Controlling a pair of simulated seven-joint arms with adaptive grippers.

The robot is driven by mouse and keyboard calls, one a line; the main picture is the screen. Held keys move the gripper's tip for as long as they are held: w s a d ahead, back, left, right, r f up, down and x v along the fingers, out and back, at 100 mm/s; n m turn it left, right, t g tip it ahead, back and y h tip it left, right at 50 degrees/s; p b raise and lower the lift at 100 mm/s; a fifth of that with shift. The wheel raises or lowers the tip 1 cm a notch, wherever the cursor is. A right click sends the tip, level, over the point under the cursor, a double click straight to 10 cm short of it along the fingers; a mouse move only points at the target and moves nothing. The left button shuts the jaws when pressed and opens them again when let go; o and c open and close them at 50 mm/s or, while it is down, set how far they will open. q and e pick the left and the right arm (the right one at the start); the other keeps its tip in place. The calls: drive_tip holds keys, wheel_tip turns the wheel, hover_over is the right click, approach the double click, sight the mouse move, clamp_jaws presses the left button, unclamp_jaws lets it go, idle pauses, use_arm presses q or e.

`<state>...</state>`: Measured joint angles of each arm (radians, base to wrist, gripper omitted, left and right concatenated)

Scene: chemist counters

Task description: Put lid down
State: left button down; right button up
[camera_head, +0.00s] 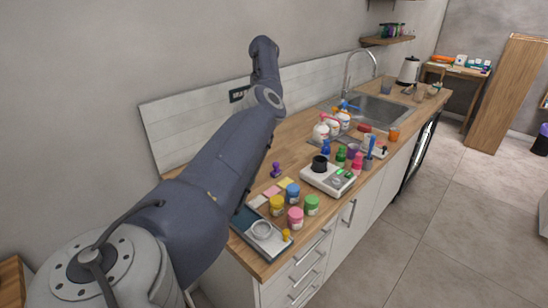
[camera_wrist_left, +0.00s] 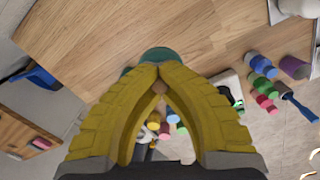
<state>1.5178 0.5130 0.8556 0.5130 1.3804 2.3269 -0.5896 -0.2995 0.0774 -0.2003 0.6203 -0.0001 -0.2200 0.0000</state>
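In the left wrist view a round teal-green lid (camera_wrist_left: 158,56) shows just beyond the yellow fingertips of my left gripper (camera_wrist_left: 160,74). The fingertips close together at the lid, with a small tan patch between them. Most of the lid's near side is hidden by the fingers. The wooden counter (camera_wrist_left: 100,45) lies beyond it; I cannot tell how far the lid is above the counter. In the head view my left arm covers the near left part, and its gripper and the lid are not visible. My right gripper is in neither view.
The wooden counter (camera_head: 290,150) holds colored jars, including a pink jar (camera_head: 295,217) and a green jar (camera_head: 311,204), a tray (camera_head: 258,230) and a white device (camera_head: 328,176). Bottles (camera_head: 321,131) and a sink (camera_head: 380,110) are farther back. Bare wood lies near the backsplash.

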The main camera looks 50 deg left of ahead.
sight(266, 160)
use_arm(q)
drive_tip(key=shift+w+d+m, duration=0.1)
drive_tip(key=shift+w+m, duration=0.1)
drive_tip(key=shift+m, duration=0.4)
drive_tip(key=shift+f+m, duration=0.15)
drive_tip(key=shift+m, duration=1.05)
wheel_tip(266, 160, down, 20)
drive_tip(key=shift+r, duration=0.1)
drive_tip(key=c, duration=1.6)
unclamp_jaws()
wheel_tip(266, 160, up, 12)
drive_tip(key=shift+d, duration=0.15)
drive_tip(key=shift+s, duration=0.1)
